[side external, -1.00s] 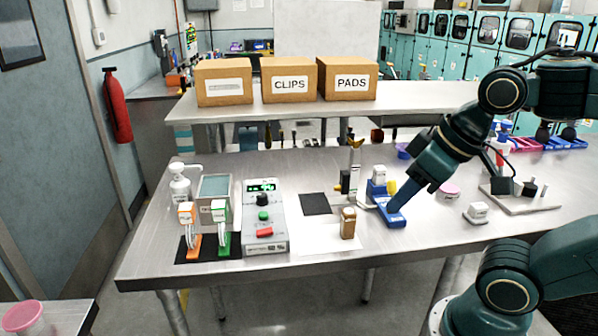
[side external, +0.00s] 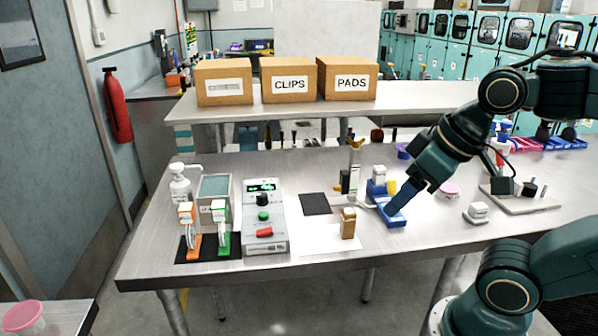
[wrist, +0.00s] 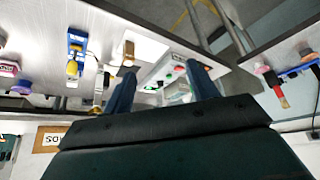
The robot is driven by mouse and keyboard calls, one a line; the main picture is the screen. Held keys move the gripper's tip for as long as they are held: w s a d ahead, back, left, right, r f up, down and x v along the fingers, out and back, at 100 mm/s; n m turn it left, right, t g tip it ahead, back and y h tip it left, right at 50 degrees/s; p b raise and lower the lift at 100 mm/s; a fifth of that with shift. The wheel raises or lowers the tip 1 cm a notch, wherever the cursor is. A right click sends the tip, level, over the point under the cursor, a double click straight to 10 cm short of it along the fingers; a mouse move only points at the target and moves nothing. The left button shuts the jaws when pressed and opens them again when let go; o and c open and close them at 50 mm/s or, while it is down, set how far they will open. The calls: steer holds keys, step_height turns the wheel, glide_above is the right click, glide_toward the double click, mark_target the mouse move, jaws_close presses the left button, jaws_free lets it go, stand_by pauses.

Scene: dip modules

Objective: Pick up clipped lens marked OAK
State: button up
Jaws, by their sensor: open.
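Two tagged clip-like pieces, one orange (side external: 188,235) and one green (side external: 221,235), stand on a black mat at the left of the bench; their writing is too small to read. A blue holder (side external: 378,188) at the middle right carries a white-topped block (side external: 379,173) and a yellow part (side external: 391,187). The holder also shows in the wrist view (wrist: 77,40). I cannot tell which piece is the lens marked OAK.
A control box (side external: 264,218) with a green display stands beside the mat. A small white piece (side external: 478,211) sits right. Three cartons (side external: 289,80) stand behind. Bare bench lies along the front.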

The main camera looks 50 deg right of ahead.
steer(key=w+a+r+n+g+y, duration=0.1)
steer(key=w+a+r+n, duration=0.1)
steer(key=w, duration=0.5)
steer(key=w+a+r+n+y, duration=0.1)
steer(key=w+r+n, duration=0.15)
steer(key=w, duration=0.55)
steer(key=n+g+y, duration=0.1)
steer(key=n, duration=0.4)
glide_toward(220, 205)
step_height(220, 205, up, 3)
steer(key=d, duration=0.1)
steer(key=shift+s+f+m, duration=0.1)
steer(key=shift+s+m, duration=0.05)
steer(key=shift+m, duration=0.1)
steer(key=shift+f, duration=0.1)
steer(key=shift+x, duration=4.2)
steer(key=shift+s, duration=0.15)
